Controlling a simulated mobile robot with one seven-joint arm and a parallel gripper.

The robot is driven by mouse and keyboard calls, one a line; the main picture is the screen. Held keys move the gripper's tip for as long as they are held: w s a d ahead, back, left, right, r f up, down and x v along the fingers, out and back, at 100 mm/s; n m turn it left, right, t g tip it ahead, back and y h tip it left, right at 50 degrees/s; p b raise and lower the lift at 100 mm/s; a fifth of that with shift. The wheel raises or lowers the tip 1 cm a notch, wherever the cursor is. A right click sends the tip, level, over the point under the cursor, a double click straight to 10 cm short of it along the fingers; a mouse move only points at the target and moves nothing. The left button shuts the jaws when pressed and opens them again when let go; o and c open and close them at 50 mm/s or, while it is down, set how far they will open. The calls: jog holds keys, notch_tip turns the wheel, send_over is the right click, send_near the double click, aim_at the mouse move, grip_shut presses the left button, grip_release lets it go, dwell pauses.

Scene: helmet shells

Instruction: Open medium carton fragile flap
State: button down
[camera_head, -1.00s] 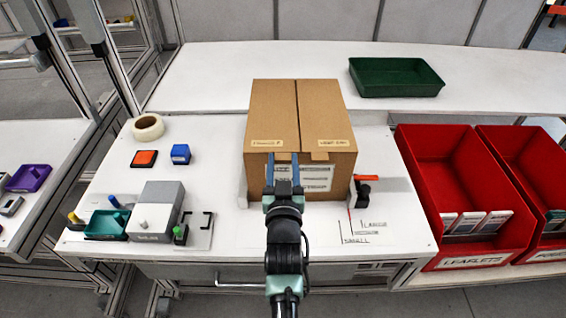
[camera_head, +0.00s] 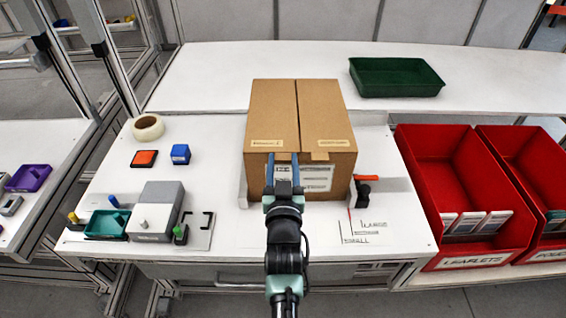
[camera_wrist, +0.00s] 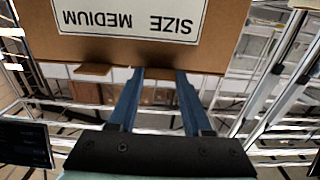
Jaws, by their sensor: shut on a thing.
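The medium carton (camera_head: 258,175) stands on the white bench, with two closed top flaps meeting at a centre seam. The left flap (camera_head: 272,110) and the right flap (camera_head: 325,110) each carry a small label at the front edge; the lettering is too small to read surely. My gripper (camera_head: 283,160) is at the front of the left flap. In the wrist view, my gripper (camera_wrist: 158,76) is shut on the left flap's small tab (camera_wrist: 158,73), at the carton edge. The right flap's tab (camera_wrist: 93,69) is free beside it. The "SIZE MEDIUM" label (camera_wrist: 130,18) appears upside down.
A black stop with an orange top (camera_head: 364,187) stands right of the carton. A grey block (camera_head: 156,207), blue cube (camera_head: 180,154) and tape roll (camera_head: 148,128) lie left. Red bins (camera_head: 450,262) stand right; a green tray (camera_head: 396,92) lies behind. Bench between carton and cube is clear.

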jog(key=shift+r, duration=0.1)
jog(key=shift+a+r+n+p, duration=0.1)
jog(key=shift+r+n+p, duration=0.2)
jog(key=shift+r+n, duration=0.6)
jog(key=r+n, duration=0.1)
jog(key=n, duration=0.1)
jog(key=shift+a+r+n+p, duration=0.3)
jog(key=shift+a+r+n, duration=0.05)
jog(key=shift+r+n, duration=0.05)
jog(key=a+r+n, duration=0.4)
jog(key=a+n, duration=0.6)
jog(key=n, duration=0.6)
jog(key=shift+a+r, duration=0.35)
jog(key=shift+a, duration=0.05)
jog(key=shift+c, duration=1.6)
grip_release()
